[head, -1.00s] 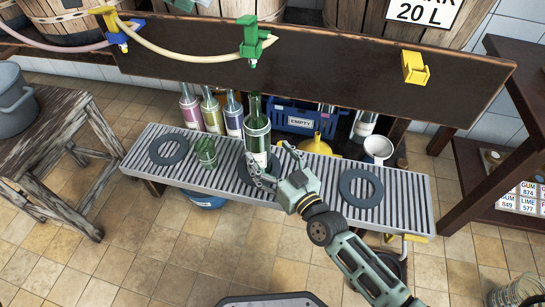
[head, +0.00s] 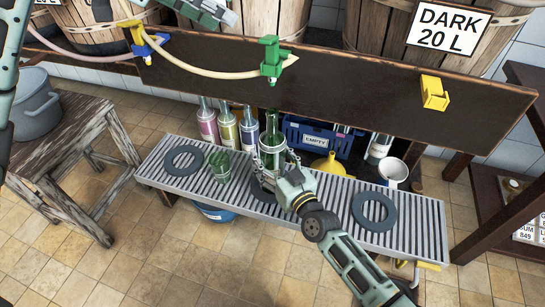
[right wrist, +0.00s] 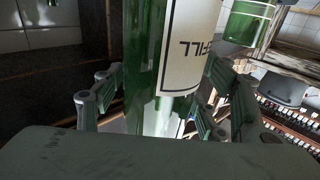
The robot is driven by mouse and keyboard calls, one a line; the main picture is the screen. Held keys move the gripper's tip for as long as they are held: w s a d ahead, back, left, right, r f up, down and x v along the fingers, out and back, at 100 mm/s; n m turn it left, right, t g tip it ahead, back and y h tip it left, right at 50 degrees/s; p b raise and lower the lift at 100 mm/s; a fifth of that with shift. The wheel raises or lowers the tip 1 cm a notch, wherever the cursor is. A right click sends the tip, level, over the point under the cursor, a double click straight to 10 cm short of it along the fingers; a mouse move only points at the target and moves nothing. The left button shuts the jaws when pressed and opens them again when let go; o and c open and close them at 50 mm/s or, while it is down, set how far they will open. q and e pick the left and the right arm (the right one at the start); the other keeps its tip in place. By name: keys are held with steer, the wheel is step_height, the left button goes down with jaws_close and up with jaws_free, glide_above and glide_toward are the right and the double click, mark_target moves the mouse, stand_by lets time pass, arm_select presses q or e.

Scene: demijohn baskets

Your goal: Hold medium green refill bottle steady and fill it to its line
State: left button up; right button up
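The green refill bottle (head: 271,142) stands upright on the slatted bench, at the middle dark ring (head: 258,190); its base is hidden behind my right gripper. My right gripper (head: 280,172) has its fingers around the lower bottle. The fill line and liquid level cannot be made out. A green tap (head: 272,60) with a cream hose is clipped to the dark board above the bottle. My left gripper (head: 218,12) is at the top edge, partly cut off.
Dark rings lie at left (head: 184,160) and right (head: 374,210). A yellow clip (head: 435,92) is empty.

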steer(key=c, duration=1.2)
